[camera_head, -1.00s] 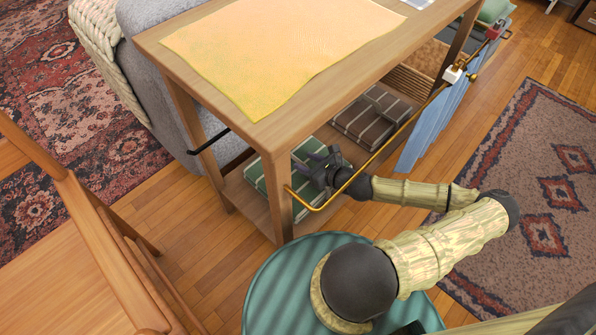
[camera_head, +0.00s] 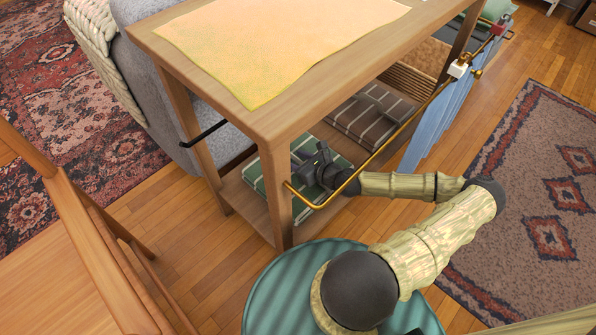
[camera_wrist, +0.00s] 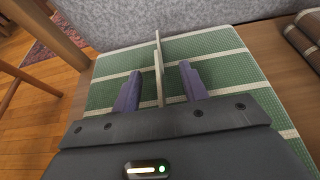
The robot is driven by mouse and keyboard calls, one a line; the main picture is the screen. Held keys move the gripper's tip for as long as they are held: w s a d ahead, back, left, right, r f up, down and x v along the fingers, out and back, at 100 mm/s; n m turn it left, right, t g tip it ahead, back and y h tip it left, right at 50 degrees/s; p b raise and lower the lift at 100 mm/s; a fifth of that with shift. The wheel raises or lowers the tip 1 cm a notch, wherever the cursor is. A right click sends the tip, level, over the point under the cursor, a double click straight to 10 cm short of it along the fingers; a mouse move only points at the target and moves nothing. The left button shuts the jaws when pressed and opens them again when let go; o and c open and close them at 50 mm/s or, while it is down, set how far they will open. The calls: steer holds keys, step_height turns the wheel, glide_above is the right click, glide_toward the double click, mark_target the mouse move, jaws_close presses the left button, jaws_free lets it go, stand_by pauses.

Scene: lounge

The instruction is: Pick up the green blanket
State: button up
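The green blanket (camera_head: 254,180) lies folded on the lower shelf of the wooden console table (camera_head: 226,186), partly hidden by a table leg and my gripper. It has pale stripes and fills much of the wrist view (camera_wrist: 226,72). My gripper (camera_head: 304,158) reaches in at the table's near side, over the blanket. In the wrist view its two purple fingers (camera_wrist: 160,88) are spread apart. A thin pale upright strip shows between them, with a gap on each side. I cannot tell whether the fingertips touch the cloth.
A brass rail (camera_head: 372,160) runs along the table's near side, close to my arm. Brown striped folded blankets (camera_head: 368,118) lie right of the green one. A yellow cloth (camera_head: 262,52) covers the tabletop. A teal round table (camera_head: 262,290) and a wooden chair (camera_head: 75,230) stand nearby.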

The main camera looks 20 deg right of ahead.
jaws_close()
stand_by(1.3)
